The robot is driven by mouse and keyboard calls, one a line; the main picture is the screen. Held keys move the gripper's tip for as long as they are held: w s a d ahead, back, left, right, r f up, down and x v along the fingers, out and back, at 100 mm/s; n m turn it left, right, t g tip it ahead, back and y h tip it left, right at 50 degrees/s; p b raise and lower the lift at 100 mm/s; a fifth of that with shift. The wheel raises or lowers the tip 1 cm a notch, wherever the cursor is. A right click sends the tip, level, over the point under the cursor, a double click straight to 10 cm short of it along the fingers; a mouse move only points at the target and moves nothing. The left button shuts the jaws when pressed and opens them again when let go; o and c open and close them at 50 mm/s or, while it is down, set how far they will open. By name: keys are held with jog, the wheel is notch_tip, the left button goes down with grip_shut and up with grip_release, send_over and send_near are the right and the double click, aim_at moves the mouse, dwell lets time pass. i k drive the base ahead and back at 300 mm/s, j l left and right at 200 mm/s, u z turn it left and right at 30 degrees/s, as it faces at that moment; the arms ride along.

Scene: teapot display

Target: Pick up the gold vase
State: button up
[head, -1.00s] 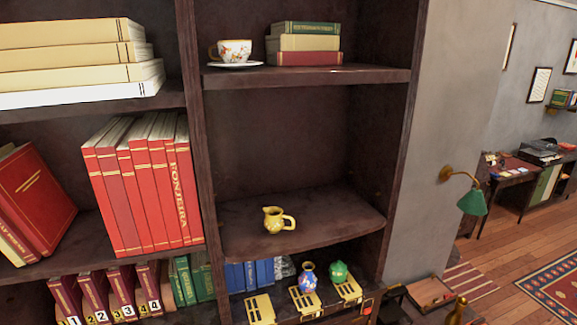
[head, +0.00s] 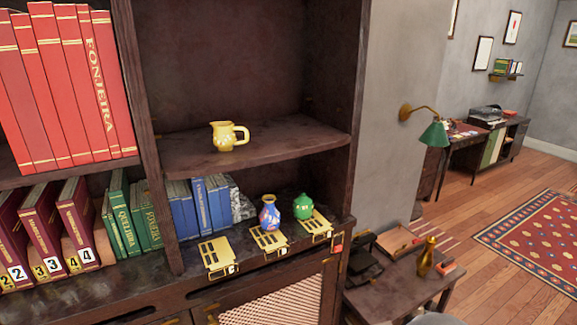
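A shiny gold vase (head: 427,258) stands upright on a low dark side table (head: 372,301) at the lower right, beside the bookcase. It has a narrow neck and a wider body. A yellow pitcher (head: 228,136) with a handle sits alone on the middle shelf (head: 190,158). A blue and pink patterned vase (head: 270,214) and a green lidded pot (head: 304,207) stand on the ledge below. My gripper does not show in the head view.
An open box (head: 400,241) and a dark object lie on the side table. A green wall lamp (head: 434,134) sticks out above it.

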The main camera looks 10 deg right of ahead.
aim_at(424, 262)
jog(key=z, duration=1.2)
